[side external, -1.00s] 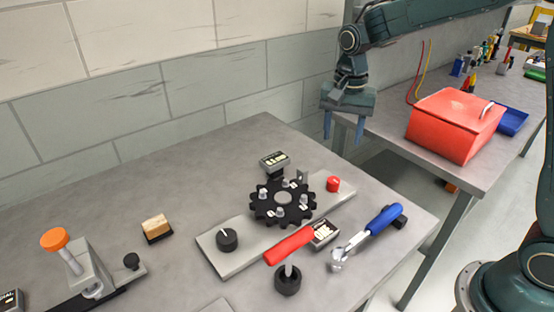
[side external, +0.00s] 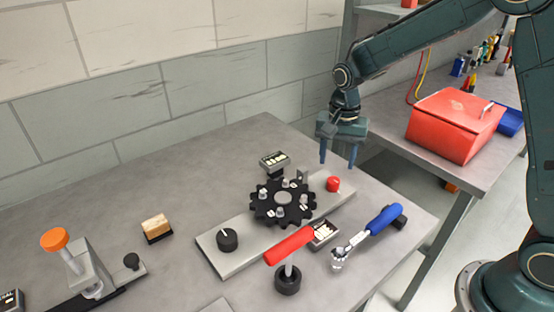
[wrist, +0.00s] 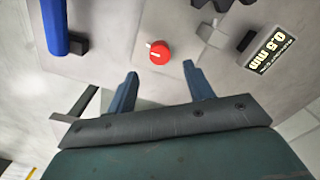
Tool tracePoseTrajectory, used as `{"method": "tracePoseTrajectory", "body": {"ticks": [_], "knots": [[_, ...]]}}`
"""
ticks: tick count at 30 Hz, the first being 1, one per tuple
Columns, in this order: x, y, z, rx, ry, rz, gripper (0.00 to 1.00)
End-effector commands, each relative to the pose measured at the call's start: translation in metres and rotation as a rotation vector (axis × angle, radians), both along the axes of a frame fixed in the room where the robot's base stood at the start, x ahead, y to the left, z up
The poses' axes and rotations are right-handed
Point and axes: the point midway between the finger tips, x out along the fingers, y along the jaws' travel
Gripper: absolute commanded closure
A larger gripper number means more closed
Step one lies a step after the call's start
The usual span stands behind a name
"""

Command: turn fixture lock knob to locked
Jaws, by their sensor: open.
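A grey fixture plate (side external: 235,261) lies on the table with a black toothed wheel (side external: 262,207) at its middle. A small red knob (side external: 333,184) stands at its right end; in the wrist view the red knob (wrist: 159,54) shows a short white mark toward its upper left. A black knob (side external: 228,240) with a white line sits at the plate's left end. Which knob is the lock is not labelled. My gripper (side external: 337,163) is open and empty, above and close to the red knob, not touching it. In the wrist view the knob lies just beyond my fingertips (wrist: 161,76).
A red box (side external: 450,130) stands on the other bench. The table's back left is clear.

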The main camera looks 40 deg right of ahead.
Motion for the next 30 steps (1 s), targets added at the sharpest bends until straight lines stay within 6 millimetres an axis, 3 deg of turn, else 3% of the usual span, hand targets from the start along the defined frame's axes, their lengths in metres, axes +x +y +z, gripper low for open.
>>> {"method": "tracePoseTrajectory", "body": {"ticks": [6, 15, 27, 28, 30], "knots": [[-0.001, 0.000, -0.035, 0.001, 0.004, 0.000, 0.48], [-0.001, 0.000, -0.065, 0.001, 0.003, 0.000, 0.48], [0.000, 0.000, -0.070, 0.000, 0.000, 0.000, 0.48], [0.000, 0.000, -0.070, 0.000, 0.000, 0.000, 0.50], [0.000, 0.000, -0.070, 0.000, 0.000, 0.000, 0.64]]}}
